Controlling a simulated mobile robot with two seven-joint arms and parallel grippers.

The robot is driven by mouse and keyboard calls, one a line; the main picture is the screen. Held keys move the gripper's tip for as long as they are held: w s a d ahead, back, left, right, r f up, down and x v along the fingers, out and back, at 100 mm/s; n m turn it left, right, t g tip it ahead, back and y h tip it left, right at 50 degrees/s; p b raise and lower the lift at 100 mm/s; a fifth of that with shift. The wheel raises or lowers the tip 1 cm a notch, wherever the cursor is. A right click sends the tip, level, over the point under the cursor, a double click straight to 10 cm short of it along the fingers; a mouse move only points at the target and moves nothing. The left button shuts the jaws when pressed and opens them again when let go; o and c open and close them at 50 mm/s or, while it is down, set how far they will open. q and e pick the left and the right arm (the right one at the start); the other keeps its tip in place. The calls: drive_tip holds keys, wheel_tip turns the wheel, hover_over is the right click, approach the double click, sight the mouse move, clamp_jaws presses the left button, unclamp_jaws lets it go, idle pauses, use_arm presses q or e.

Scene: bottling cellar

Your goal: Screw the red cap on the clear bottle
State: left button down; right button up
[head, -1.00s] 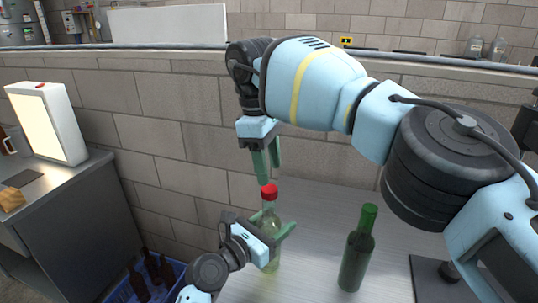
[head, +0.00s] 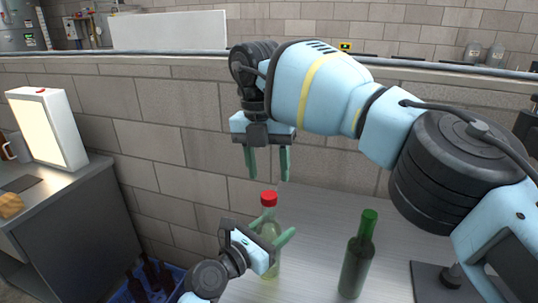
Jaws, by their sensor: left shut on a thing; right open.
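The clear bottle (head: 270,222) stands upright on the metal bench, greenish and see-through. The red cap (head: 269,199) sits on top of its neck; how tightly it sits cannot be seen. My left gripper (head: 277,227) is shut on the clear bottle below its neck, with its fingers on either side. My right gripper (head: 268,176) is open and empty just above the red cap, its two green fingers pointing down and spread apart.
A green bottle (head: 357,262) stands on the bench (head: 318,222) to the right. A blue crate (head: 172,275) with dark bottles is at the lower left, beside a counter with a lit panel (head: 48,128). A brick wall is behind the bench.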

drive_tip(key=n, duration=0.8)
drive_tip(key=shift+r, duration=0.15)
drive_tip(key=n, duration=0.6)
drive_tip(key=shift+r+n, duration=0.15)
drive_tip(key=shift+n, duration=0.25)
drive_tip(key=n, duration=0.6)
drive_tip(key=shift+r+y, duration=0.15)
drive_tip(key=shift+y, duration=0.15)
drive_tip(key=n, duration=0.6)
drive_tip(key=shift+r+n, duration=0.15)
drive_tip(key=shift+n, duration=0.15)
drive_tip(key=n, duration=0.3)
drive_tip(key=shift+r, duration=0.1)
drive_tip(key=n, duration=0.5)
drive_tip(key=shift+r, duration=0.15)
drive_tip(key=n, duration=0.4)
drive_tip(key=shift+d+r+n, duration=0.1)
drive_tip(key=shift+r+n, duration=0.05)
drive_tip(key=shift+n, duration=0.25)
drive_tip(key=n, duration=0.4)
drive_tip(key=shift+r+n+t, duration=0.15)
drive_tip(key=shift+n+t, duration=0.15)
